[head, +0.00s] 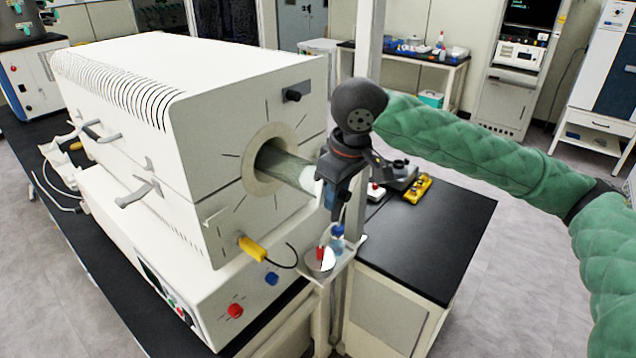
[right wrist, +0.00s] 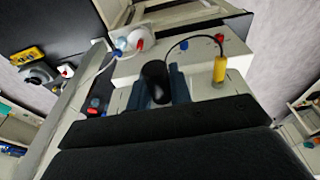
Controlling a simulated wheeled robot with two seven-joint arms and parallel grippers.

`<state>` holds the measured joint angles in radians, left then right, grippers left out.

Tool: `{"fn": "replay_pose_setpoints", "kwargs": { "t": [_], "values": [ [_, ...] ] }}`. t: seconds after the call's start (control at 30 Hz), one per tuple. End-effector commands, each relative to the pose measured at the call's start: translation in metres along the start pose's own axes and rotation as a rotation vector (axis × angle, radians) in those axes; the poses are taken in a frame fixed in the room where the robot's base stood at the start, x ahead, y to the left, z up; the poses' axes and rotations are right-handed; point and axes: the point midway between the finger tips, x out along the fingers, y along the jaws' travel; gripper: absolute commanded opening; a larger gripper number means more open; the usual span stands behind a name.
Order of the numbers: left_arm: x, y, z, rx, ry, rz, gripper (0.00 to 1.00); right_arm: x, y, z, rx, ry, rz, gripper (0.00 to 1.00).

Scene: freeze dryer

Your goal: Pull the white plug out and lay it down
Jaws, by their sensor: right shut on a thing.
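The white tube furnace (head: 190,130) stands on the left bench, and a glass tube (head: 282,167) comes out of its round port. A pale white part, the white plug (head: 309,183), shows at the tube's outer end. My right gripper (head: 332,192) is at that end and is shut on the plug, hiding much of it. I cannot tell whether the plug is still seated in the tube. In the right wrist view, dark gripper parts fill the lower middle and I cannot make out the plug. My left gripper is not in view.
Below the gripper, a small shelf (head: 341,265) holds blue- and red-capped bottles. A yellow connector (head: 253,249) with a black cable is on the furnace front. A black bench top (head: 440,235) to the right is mostly clear, with a yellow object (head: 418,189) at its back.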

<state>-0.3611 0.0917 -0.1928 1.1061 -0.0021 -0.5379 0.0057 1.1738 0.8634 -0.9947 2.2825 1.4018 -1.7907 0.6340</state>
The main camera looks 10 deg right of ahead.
Motion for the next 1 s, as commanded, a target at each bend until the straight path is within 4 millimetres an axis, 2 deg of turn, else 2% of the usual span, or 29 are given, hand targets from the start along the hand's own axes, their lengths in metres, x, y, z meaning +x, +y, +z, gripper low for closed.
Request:
{"fn": "replay_pose_setpoints", "kwargs": {
  "t": [0.27,1.0],
  "values": [
    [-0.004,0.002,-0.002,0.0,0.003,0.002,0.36,-0.002,0.001,0.005,0.001,0.0,0.0,0.0],
    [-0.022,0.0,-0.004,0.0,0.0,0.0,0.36,-0.011,0.0,0.046,0.0,0.0,0.0,0.0]
  ]
}}
